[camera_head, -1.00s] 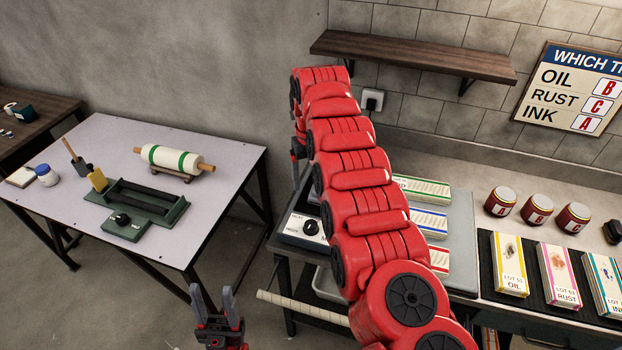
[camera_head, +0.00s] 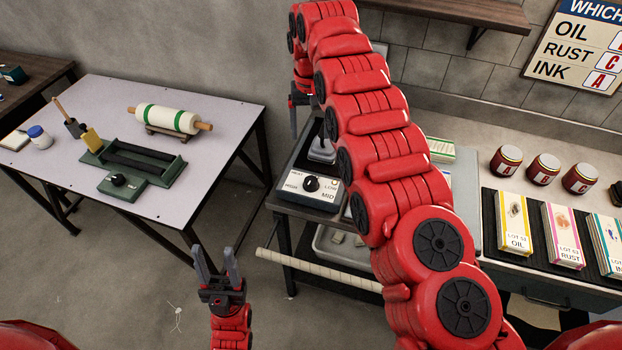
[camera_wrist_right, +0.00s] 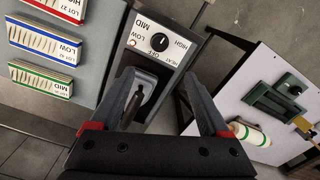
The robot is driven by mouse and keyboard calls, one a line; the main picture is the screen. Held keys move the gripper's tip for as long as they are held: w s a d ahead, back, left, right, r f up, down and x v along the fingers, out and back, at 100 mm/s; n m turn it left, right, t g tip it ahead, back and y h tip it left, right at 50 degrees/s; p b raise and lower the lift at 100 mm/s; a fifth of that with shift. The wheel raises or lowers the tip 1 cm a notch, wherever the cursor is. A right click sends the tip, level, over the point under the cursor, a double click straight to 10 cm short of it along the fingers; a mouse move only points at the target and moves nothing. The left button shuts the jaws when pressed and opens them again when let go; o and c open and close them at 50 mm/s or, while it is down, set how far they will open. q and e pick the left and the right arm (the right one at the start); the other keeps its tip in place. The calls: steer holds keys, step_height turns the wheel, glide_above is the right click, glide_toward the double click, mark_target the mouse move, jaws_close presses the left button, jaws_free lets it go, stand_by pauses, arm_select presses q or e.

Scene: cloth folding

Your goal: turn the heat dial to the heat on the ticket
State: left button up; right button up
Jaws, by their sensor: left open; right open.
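The heat dial (camera_head: 311,184) is a black round knob on a white panel marked HEAT, LOW, MID and HIGH. It also shows in the right wrist view (camera_wrist_right: 160,42), where OFF is readable too; its exact setting is unclear. My right gripper (camera_head: 301,100) is open and empty, beyond the dial, partly behind my red arm. In the right wrist view its spread fingers (camera_wrist_right: 165,88) frame a small iron (camera_wrist_right: 139,96) with a dark handle, apart from the dial. My left gripper (camera_head: 218,262) is open and empty, low at left. No ticket can be made out for certain.
Coloured packs (camera_wrist_right: 44,45) labelled with lots and HIGH, LOW or MID lie beside the dial unit. A white rail (camera_head: 320,270) runs below the bench front. The left table (camera_head: 215,150) holds a roller (camera_head: 170,120) and a green device (camera_head: 125,165). Jars (camera_head: 543,168) stand right.

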steer(key=n, duration=0.3)
steer(key=b, duration=0.5)
glide_toward(311, 180)
step_height(311, 180, down, 6)
steer(key=p, duration=0.4)
steer(key=shift+f, duration=1.3)
steer(key=shift+c, duration=0.3)
